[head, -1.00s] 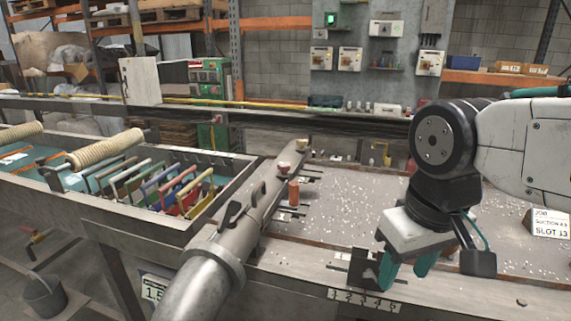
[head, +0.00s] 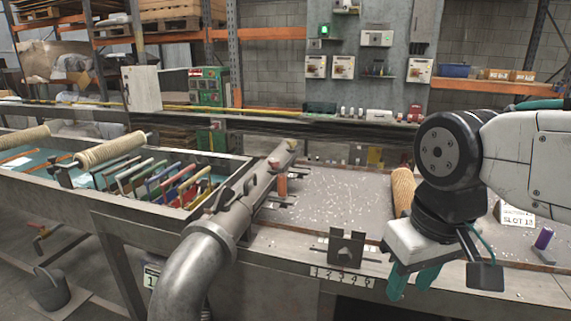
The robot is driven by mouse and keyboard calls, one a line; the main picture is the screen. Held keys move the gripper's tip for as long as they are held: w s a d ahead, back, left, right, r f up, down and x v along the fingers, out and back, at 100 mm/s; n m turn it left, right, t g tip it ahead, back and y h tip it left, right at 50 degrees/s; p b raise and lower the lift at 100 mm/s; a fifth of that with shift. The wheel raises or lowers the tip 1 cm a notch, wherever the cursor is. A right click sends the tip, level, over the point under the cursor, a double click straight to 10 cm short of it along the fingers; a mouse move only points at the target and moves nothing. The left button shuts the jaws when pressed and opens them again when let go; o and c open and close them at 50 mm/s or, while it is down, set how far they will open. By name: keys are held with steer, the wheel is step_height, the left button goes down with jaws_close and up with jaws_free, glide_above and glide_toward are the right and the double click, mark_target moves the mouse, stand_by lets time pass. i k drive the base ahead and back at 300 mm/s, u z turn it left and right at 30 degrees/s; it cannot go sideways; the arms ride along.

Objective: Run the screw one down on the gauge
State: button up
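A dark notched bracket (head: 346,248) stands at the front edge of the bench above a numbered strip (head: 343,278); it looks like the gauge. Its notch is empty. A tan-orange textured cylinder (head: 401,186) stands or leans on the bench behind my wrist, partly hidden by it; I cannot tell whether it is the screw one. My gripper (head: 411,288) points down at the bench's front edge, right of the bracket and apart from it. Its two teal fingers are spread, with nothing seen between them.
A grey pipe (head: 196,270) crosses the bench's left end, with a small orange cylinder (head: 281,184) beside it. A trough (head: 170,213) at left holds coloured plates and ribbed rollers. A purple cylinder (head: 544,238) and a slot card (head: 517,217) are at right.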

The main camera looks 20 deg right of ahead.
mark_target(274, 162)
steer(key=u, duration=0.05)
steer(key=k, duration=1.3)
steer(key=u, duration=1.05)
steer(key=i, duration=1.8)
steer(key=z, duration=1.05)
